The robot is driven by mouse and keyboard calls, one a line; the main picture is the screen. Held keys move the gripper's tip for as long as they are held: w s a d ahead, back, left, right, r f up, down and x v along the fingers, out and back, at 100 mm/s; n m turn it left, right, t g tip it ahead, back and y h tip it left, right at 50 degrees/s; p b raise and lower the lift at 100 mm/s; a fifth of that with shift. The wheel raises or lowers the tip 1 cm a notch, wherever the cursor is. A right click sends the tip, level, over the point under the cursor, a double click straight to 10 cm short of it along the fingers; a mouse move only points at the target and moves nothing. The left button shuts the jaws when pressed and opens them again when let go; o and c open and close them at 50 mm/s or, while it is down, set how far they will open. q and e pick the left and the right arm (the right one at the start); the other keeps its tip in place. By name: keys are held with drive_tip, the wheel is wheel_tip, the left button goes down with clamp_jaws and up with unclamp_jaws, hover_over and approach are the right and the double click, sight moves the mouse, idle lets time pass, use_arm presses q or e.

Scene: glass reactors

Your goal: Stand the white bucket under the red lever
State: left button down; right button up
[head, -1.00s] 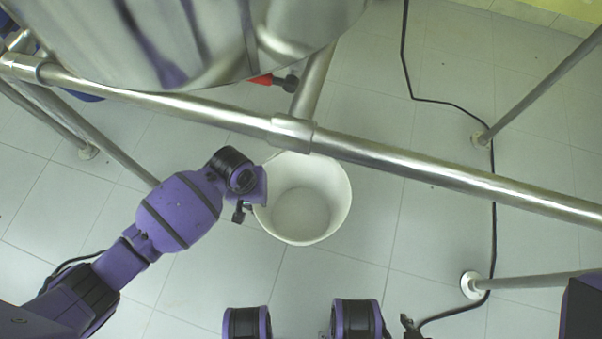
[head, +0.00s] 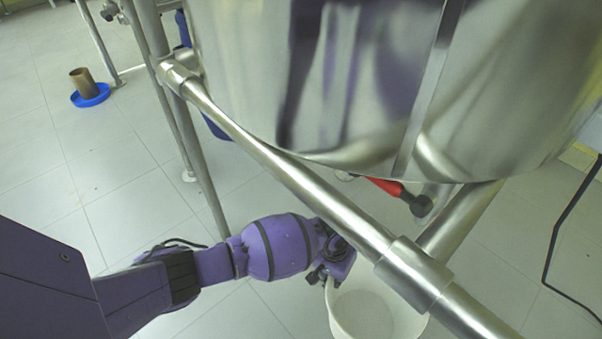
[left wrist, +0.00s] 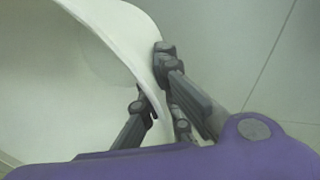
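The white bucket (head: 362,310) is upright and seems to stand on the floor, cut off by the bottom edge of the head view. The red lever (head: 386,187) sticks out below the big steel vessel, behind a steel bar that crosses over the bucket's far side. My left gripper (head: 325,276) is at the bucket's left rim. In the left wrist view, its fingers (left wrist: 153,78) lie on either side of the wall of the bucket (left wrist: 60,90) and look closed on it. My right gripper is not in view.
The steel vessel (head: 340,90) fills the upper middle. A blue base (head: 90,95) with a brown cylinder is far left. A black cable (head: 560,235) lies right.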

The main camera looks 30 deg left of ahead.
use_arm(q)
drive_tip(key=shift+w+d+f, duration=0.1)
drive_tip(key=shift+w, duration=0.35)
drive_tip(key=f, duration=0.1)
drive_tip(key=f+b, duration=0.2)
drive_tip(key=shift+w+f, duration=0.15)
drive_tip(key=shift+w, duration=0.1)
drive_tip(key=c, duration=2.5)
unclamp_jaws()
drive_tip(key=shift+f, duration=0.15)
drive_tip(key=o, duration=0.5)
